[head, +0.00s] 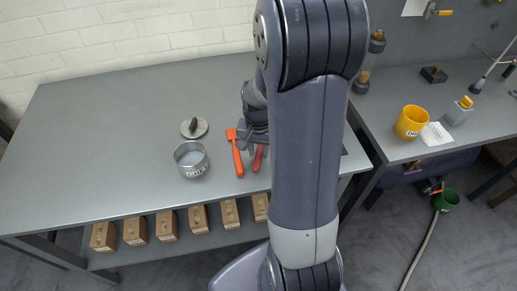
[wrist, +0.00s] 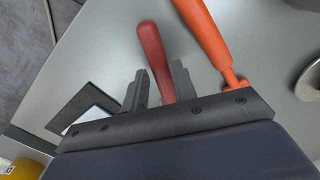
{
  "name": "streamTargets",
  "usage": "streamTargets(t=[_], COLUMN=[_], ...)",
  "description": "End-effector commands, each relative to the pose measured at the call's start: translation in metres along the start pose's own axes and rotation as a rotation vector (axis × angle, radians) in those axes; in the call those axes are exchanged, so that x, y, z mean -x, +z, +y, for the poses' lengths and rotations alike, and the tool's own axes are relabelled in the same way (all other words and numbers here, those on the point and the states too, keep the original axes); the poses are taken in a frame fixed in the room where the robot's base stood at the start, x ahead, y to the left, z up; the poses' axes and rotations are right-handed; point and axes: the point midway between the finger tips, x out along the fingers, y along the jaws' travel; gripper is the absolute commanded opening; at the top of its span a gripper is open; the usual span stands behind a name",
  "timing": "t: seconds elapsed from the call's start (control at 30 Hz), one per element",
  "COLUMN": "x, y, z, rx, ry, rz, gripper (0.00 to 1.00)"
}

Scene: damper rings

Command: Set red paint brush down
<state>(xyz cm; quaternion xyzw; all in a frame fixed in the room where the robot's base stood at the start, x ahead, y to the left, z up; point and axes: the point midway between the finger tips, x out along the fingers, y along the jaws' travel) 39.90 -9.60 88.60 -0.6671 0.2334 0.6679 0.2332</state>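The red paint brush (wrist: 152,48) shows its red handle in the wrist view, running between the two fingers of my gripper (wrist: 159,82). A narrow gap shows beside the handle, so the fingers look open around it. The brush's far end is hidden behind the gripper body. In the head view the red handle (head: 258,158) shows low over or on the grey workbench (head: 110,130), just right of an orange-handled tool (head: 238,158). My gripper (head: 254,140) is partly hidden by my arm there. I cannot tell whether the brush touches the bench.
A grey labelled can (head: 192,160) and a round metal lid or disc (head: 194,127) stand left of the orange tool. Wooden boxes (head: 167,226) line the shelf below. A yellow cup (head: 410,122) stands on the right bench. The bench's left side is clear.

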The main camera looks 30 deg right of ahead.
Motion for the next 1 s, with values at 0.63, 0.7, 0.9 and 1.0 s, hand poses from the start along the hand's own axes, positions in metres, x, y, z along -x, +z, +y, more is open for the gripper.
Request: streamTargets(t=[0.63,0.7,0.9,1.0], x=[0.0,0.0,0.0,0.0014], y=[0.0,0.0,0.0,-0.0001], z=[0.0,0.0,0.0,0.0], rx=[0.0,0.0,0.0,0.0], ry=[0.0,0.0,0.0,0.0], rz=[0.0,0.0,0.0,0.0], gripper=[0.43,0.49,0.52,0.52])
